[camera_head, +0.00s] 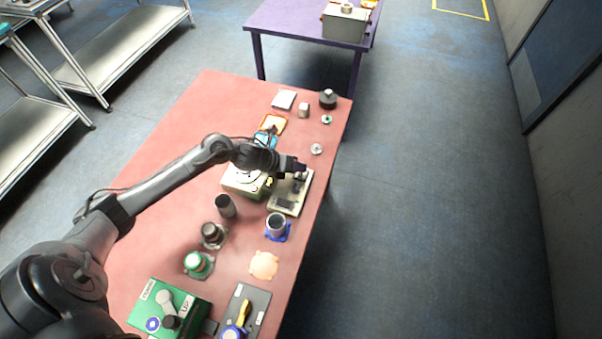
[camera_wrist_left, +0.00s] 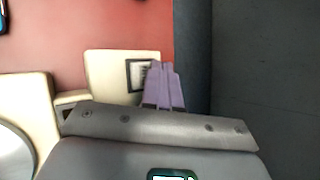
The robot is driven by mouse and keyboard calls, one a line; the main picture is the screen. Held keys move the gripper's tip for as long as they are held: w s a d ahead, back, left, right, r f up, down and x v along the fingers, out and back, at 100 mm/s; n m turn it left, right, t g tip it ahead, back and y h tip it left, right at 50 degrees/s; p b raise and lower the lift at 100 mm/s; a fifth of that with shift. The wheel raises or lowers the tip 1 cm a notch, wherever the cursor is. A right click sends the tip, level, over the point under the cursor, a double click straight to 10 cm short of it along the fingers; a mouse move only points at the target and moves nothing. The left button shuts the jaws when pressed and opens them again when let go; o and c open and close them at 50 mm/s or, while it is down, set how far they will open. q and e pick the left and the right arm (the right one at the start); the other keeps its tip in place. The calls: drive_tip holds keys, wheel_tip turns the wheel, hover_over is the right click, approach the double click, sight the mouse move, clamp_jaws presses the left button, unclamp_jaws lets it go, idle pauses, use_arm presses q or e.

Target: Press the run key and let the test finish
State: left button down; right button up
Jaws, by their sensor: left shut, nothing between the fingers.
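My left gripper (camera_head: 301,176) reaches in from the left over a cream instrument (camera_head: 290,203) near the right edge of the red table. Its purple fingers (camera_wrist_left: 164,82) are closed together with nothing between them. In the wrist view they overlap the dark-framed panel (camera_wrist_left: 133,75) on a cream surface (camera_wrist_left: 98,66). I cannot tell whether the fingertips touch it. A second cream unit (camera_head: 238,182) stands just left of the instrument, partly under my arm. The run key cannot be made out. My right gripper is not in view.
Near the instrument stand a dark cylinder (camera_head: 225,206) and a metal cup in a blue holder (camera_head: 277,226). A green box (camera_head: 168,308) and a grey tray with a yellow-handled tool (camera_head: 257,300) are at the front. The floor to the right is clear.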

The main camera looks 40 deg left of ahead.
use_arm(q)
drive_tip(key=shift+f, duration=0.1)
idle(0.7)
drive_tip(key=shift+f, duration=0.1)
drive_tip(key=shift+f+b, duration=0.25)
drive_tip(key=shift+b, duration=0.2)
idle(0.3)
